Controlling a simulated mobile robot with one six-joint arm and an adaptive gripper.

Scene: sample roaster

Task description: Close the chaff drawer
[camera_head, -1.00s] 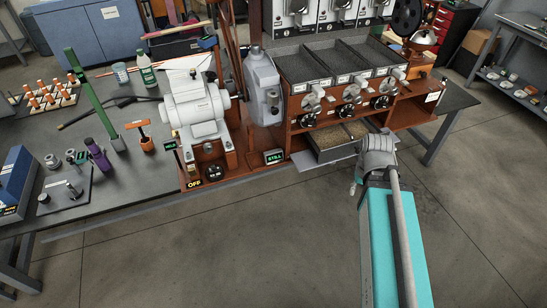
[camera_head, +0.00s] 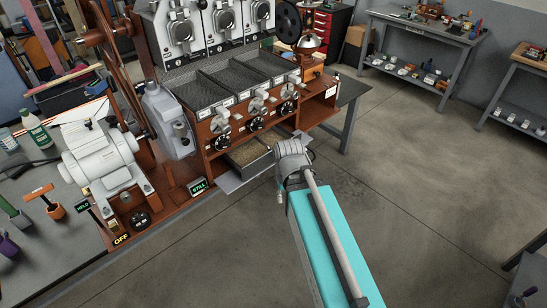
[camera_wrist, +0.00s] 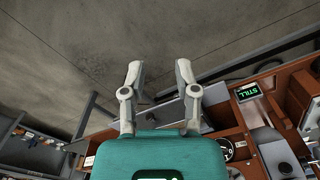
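The chaff drawer (camera_head: 257,167) is a grey drawer low in the wooden roaster cabinet. It stands pulled out, with brownish material in its compartments. My arm's wrist covers its right end in the head view. My gripper (camera_wrist: 159,70) shows in the wrist view with its two fingers spread apart and nothing between the tips. A grey panel (camera_wrist: 163,114), which looks like part of the drawer, lies behind and between the fingers. I cannot tell whether they touch it. The fingers are hidden in the head view.
The roaster cabinet (camera_head: 212,147) has knobs and dark trays above the drawer. A green STILL display (camera_head: 198,187) sits left of it. A table leg (camera_head: 349,128) stands to the right. The floor (camera_head: 420,190) in front and to the right is clear.

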